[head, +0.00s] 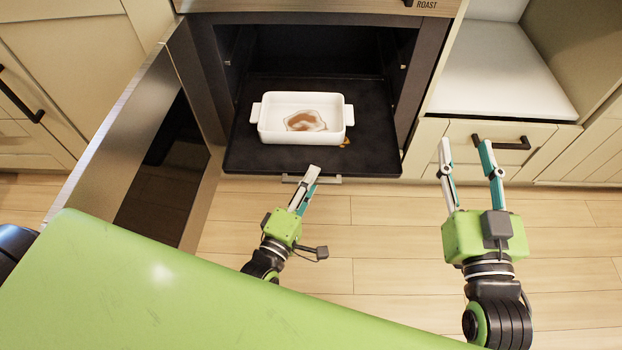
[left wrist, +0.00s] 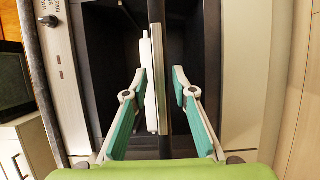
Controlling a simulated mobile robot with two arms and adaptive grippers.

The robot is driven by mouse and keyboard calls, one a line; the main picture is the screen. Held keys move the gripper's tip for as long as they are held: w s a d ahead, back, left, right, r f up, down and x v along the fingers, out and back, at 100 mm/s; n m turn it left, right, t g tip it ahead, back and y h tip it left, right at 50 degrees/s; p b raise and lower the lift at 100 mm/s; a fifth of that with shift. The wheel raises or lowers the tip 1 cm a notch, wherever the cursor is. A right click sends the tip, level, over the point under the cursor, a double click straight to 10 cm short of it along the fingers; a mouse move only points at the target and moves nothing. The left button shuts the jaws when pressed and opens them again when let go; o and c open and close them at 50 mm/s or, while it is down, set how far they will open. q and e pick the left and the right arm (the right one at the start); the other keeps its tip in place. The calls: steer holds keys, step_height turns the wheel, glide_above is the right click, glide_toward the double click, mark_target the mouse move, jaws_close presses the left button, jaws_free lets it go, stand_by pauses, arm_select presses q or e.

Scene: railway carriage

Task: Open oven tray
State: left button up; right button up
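The black oven tray (head: 370,150) is in the open oven, its front part extending out of the opening. A white rectangular baking dish (head: 302,98) with a brown stain inside sits on it. My left gripper (head: 312,170) is at the tray's front edge. My right gripper (head: 464,143) is open and empty, to the right of the oven, in front of a drawer.
The oven door (head: 130,150) stands swung open at the left. A white counter (head: 495,70) and a drawer with a black handle (head: 500,142) are at the right. A light bar (head: 325,180) shows just under the tray's front edge. The wooden floor (head: 390,230) is clear.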

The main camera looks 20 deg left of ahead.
arm_select(q)
steer(key=s+a, duration=0.1)
steer(key=s, duration=1)
steer(key=shift+s+a, duration=0.15)
steer(key=shift+s, duration=0.15)
steer(key=shift+s, duration=0.1)
